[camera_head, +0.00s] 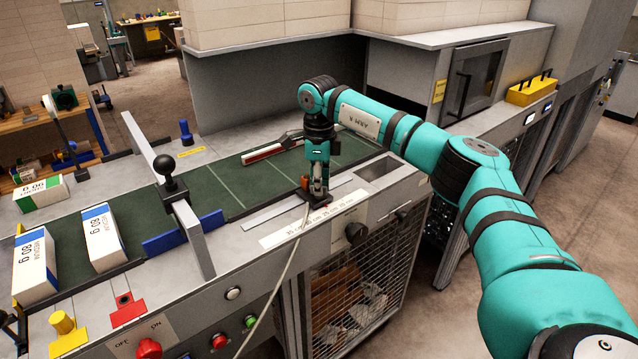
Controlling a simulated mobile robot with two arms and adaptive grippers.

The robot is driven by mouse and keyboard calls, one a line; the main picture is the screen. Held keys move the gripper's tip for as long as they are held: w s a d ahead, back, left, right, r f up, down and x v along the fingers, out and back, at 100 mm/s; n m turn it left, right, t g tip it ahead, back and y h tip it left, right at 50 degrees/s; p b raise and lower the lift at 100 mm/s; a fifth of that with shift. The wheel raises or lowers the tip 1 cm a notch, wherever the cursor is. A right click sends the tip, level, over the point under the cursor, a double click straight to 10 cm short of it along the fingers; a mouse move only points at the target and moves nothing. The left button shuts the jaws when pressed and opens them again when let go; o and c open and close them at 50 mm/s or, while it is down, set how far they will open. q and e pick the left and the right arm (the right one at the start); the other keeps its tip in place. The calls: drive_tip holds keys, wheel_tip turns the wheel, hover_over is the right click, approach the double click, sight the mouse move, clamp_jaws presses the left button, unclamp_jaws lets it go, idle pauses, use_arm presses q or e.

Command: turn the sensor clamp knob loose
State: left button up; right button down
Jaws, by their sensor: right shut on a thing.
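My right arm reaches in from the right and its gripper (318,190) points down at the near edge of the conveyor bed. It is shut on the sensor clamp knob, which is mostly hidden between the fingers. A small orange part (305,183) shows just left of the fingers. A dark clamp block sits under the fingertips on the rail beside the printed centimetre scale (312,219). A pale cable (285,275) runs from there down the front of the machine.
A crossbar with a black ball knob (167,165) spans the belt. A red-and-white bar (263,153) lies behind my gripper. Red and green buttons (250,321) line the front panel. A wire-mesh cage (352,297) is below.

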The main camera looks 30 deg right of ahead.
drive_tip(key=shift+r, duration=0.1)
idle(0.3)
drive_tip(key=c, duration=1.4)
unclamp_jaws()
